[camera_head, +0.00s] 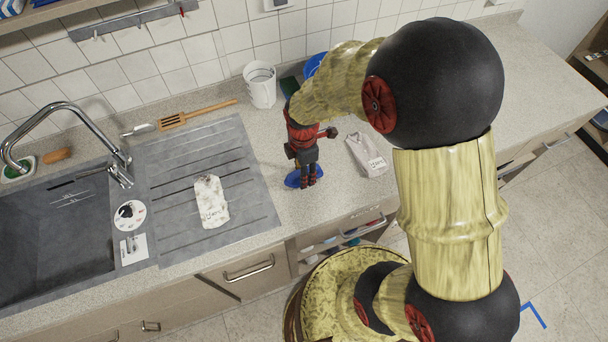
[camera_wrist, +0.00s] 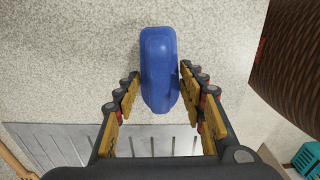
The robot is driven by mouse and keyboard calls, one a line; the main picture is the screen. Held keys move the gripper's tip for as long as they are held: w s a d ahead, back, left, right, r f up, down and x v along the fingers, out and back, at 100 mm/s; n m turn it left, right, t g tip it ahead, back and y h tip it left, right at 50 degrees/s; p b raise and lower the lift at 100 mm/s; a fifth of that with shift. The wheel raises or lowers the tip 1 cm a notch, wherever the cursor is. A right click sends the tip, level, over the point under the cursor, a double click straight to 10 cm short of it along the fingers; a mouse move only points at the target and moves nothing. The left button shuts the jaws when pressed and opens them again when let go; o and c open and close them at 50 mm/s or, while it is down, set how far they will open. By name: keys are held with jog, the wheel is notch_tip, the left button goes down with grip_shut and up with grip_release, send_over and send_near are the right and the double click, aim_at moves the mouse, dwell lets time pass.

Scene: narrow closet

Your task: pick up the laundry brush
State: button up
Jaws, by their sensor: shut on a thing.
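The blue laundry brush (camera_wrist: 158,65) shows in the wrist view as a long, rounded blue shape between the fingers of my gripper (camera_wrist: 158,78). My gripper is shut on it, with a finger along each side. In the head view my gripper (camera_head: 305,176) points down at the worktop, right of the drainboard. The blue brush (camera_head: 292,181) shows around the fingertips there, partly hidden by them. I cannot tell whether it touches the worktop.
A pale packet (camera_head: 211,203) lies on the grey drainboard (camera_head: 170,235), left of my gripper. Another packet (camera_head: 367,157) lies close on the right. A white cup (camera_head: 260,87) and a wooden-handled slotted spatula (camera_head: 190,114) are behind. The sink (camera_head: 55,230) and tap (camera_head: 110,150) are left.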

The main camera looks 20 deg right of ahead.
jog(key=c, duration=0.5)
jog(key=shift+r, duration=0.15)
jog(key=shift+r, duration=0.3)
jog(key=r, duration=0.2)
jog(key=r+p, duration=0.1)
jog(key=shift+s+a+r, duration=0.2)
jog(key=shift+s+r, duration=0.05)
jog(key=shift+s, duration=0.05)
jog(key=s+a+r+p, duration=0.1)
jog(key=s+a+r, duration=0.2)
jog(key=s+r, duration=0.1)
jog(key=s+a+r+p, duration=0.1)
jog(key=s+a+r, duration=0.2)
jog(key=s, duration=0.4)
jog(key=shift+s+a+r, duration=0.25)
jog(key=shift+s+r, duration=0.05)
jog(key=shift+r, duration=0.5)
